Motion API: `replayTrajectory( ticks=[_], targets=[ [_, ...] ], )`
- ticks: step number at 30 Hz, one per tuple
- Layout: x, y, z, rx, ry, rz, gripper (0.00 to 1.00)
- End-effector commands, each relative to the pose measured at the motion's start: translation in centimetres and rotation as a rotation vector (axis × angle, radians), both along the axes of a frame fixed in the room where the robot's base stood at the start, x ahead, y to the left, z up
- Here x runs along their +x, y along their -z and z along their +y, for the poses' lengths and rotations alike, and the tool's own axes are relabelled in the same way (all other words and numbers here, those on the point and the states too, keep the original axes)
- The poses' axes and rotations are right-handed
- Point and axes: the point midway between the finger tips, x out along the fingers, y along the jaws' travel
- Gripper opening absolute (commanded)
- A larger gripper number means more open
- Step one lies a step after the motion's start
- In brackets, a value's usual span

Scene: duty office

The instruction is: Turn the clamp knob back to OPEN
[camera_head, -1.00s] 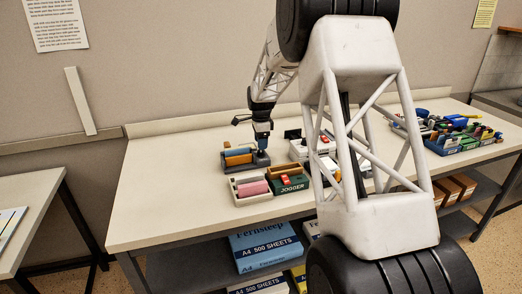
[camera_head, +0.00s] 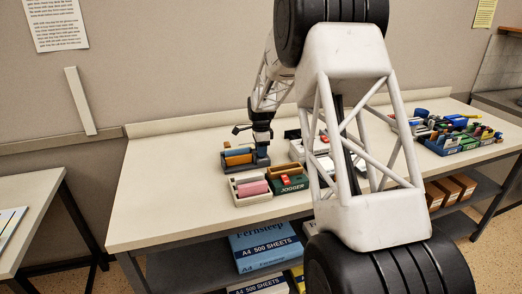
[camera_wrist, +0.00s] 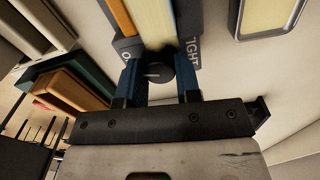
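The clamp (camera_head: 228,169) is a dark grey holder on the table with an orange piece and a cream block in it. In the wrist view, its round black knob (camera_wrist: 159,67) has a short pale line lying roughly crosswise. Lettering beginning with "O" (camera_wrist: 127,56) is left of the knob, and "TIGHT" (camera_wrist: 192,54), partly cut off, is on the right. My gripper (camera_wrist: 160,83) has its two blue fingers on either side of the knob. A gap shows at the left finger; the right finger looks very close, and contact there is unclear.
A pale tray with a pink roll (camera_head: 252,188) and a green "JOGGER" box (camera_head: 291,185) stand close in front of the clamp. A blue crate of stationery (camera_head: 442,147) is at the far right. The table's left part is clear.

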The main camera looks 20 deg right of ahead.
Motion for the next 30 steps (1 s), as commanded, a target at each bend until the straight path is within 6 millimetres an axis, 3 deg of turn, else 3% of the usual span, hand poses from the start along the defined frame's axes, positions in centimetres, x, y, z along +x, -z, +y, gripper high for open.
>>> replayTrajectory(
  ticks=[3, 21, 30],
  targets=[
    [0.0, -0.01, 0.0, 0.0, 0.0, 0.0, 0.08],
    [0.03, 0.0, 0.01, 0.0, -0.255, 0.0, 0.08],
    [0.03, -0.02, 0.01, 0.0, -0.279, 0.0, 0.08]
  ],
)
